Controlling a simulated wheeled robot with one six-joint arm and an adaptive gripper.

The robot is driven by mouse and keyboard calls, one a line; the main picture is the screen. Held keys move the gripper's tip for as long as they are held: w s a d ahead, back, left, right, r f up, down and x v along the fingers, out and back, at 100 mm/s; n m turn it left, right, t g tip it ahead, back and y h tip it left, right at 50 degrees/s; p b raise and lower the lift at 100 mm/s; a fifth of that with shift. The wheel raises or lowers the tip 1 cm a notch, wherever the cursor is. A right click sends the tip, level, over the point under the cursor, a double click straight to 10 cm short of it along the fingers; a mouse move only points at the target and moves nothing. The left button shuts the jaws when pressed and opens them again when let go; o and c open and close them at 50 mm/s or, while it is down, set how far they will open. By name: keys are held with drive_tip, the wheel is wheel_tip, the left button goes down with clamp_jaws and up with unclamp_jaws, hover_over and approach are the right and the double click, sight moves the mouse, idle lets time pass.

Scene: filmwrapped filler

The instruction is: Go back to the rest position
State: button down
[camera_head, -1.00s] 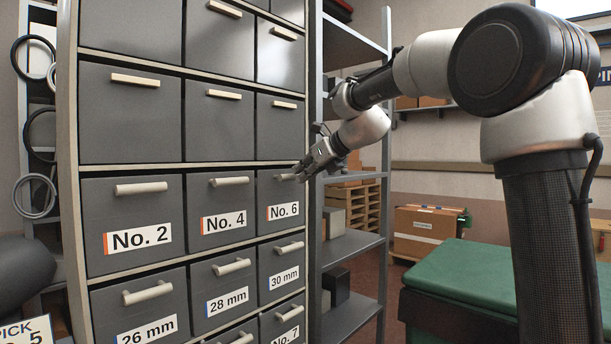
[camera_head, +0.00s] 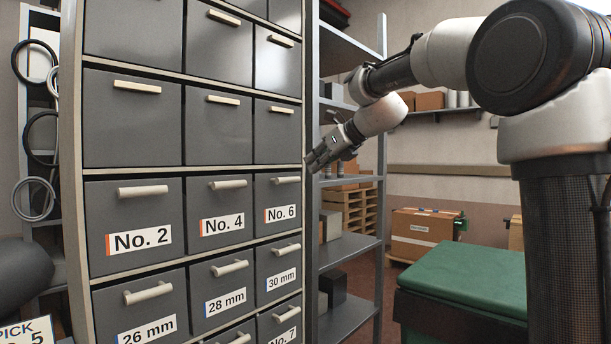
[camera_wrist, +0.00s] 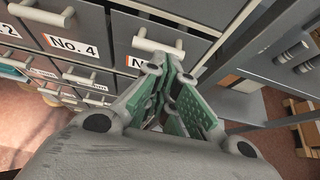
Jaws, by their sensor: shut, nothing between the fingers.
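My gripper (camera_head: 318,160) is in front of the right edge of the drawer cabinet (camera_head: 64,150), apart from it, in the head view. In the wrist view my gripper (camera_wrist: 166,88) shows green-padded fingers drawn together with nothing held. The drawer marked No. 6 (camera_head: 278,190) is to its lower left in the head view and looks shut. The drawers marked No. 2 (camera_head: 135,262) and No. 4 (camera_head: 220,248) also look shut.
A grey shelf rack (camera_head: 350,248) stands right of the cabinet, close behind my gripper. A green-topped bench (camera_head: 470,280) is at the lower right. A cardboard box (camera_head: 420,230) stands farther back. Black and grey rings (camera_head: 40,135) hang at the left.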

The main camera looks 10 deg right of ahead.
wheel_tip(320, 180, up, 5)
drive_tip(key=s+d, duration=0.2)
drive_tip(key=s, duration=0.1)
drive_tip(key=s+d+f+n+g+h, duration=0.2)
drive_tip(key=s+d+f+n, duration=0.15)
drive_tip(key=f+n, duration=0.5)
drive_tip(key=s+d+f+n+g+h, duration=0.1)
drive_tip(key=s+d+f+n, duration=0.2)
drive_tip(key=s+f+n, duration=0.35)
drive_tip(key=s+d+f+n+g+h, duration=0.1)
drive_tip(key=s+f+n, duration=0.3)
drive_tip(key=s, duration=0.4)
drive_tip(key=s+d+f+n+h, duration=0.1)
drive_tip(key=s+d+f+n, duration=0.3)
drive_tip(key=s, duration=0.5)
drive_tip(key=s+d+f+n+g+h, duration=0.1)
drive_tip(key=s+d+f+n+h, duration=0.1)
drive_tip(key=s+f+n, duration=0.3)
drive_tip(key=shift+s+d+f+n+g, duration=0.4)
drive_tip(key=shift+s+f, duration=0.75)
drive_tip(key=shift+s, duration=0.8)
